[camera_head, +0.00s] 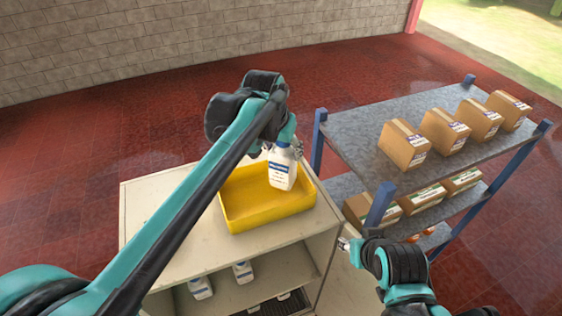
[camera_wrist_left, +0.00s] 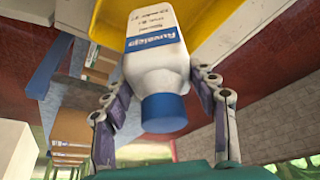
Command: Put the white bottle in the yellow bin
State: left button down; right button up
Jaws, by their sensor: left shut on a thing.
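The white bottle (camera_head: 283,168) with a blue-and-white label is held by my left gripper (camera_head: 284,145), over the right part of the yellow bin (camera_head: 248,219). In the left wrist view the bottle (camera_wrist_left: 155,68) shows its blue cap towards me, and the fingers of my left gripper (camera_wrist_left: 163,98) stand on both sides of its neck. The yellow bin (camera_wrist_left: 215,50) is beyond the bottle there. Whether the bottle's base touches the bin floor I cannot tell. My right gripper (camera_head: 343,244) is beside the cabinet's right edge, small in view; its jaws are unclear.
The bin stands on a beige cabinet (camera_head: 190,264) whose lower shelf holds more white bottles (camera_head: 243,271). To the right, a grey-topped rack (camera_head: 360,122) with blue posts carries several cardboard boxes (camera_head: 405,145), with more boxes below. Red floor lies behind.

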pick_arm(q)
jog(key=f, duration=0.3)
jog(key=shift+w+f, duration=0.2)
jog(key=shift+f, duration=0.1)
jog(key=shift+s+f, duration=0.15)
jog(key=shift+f, duration=0.15)
jog(key=shift+f, duration=0.15)
jog(key=shift+c, duration=2.4)
grip_release()
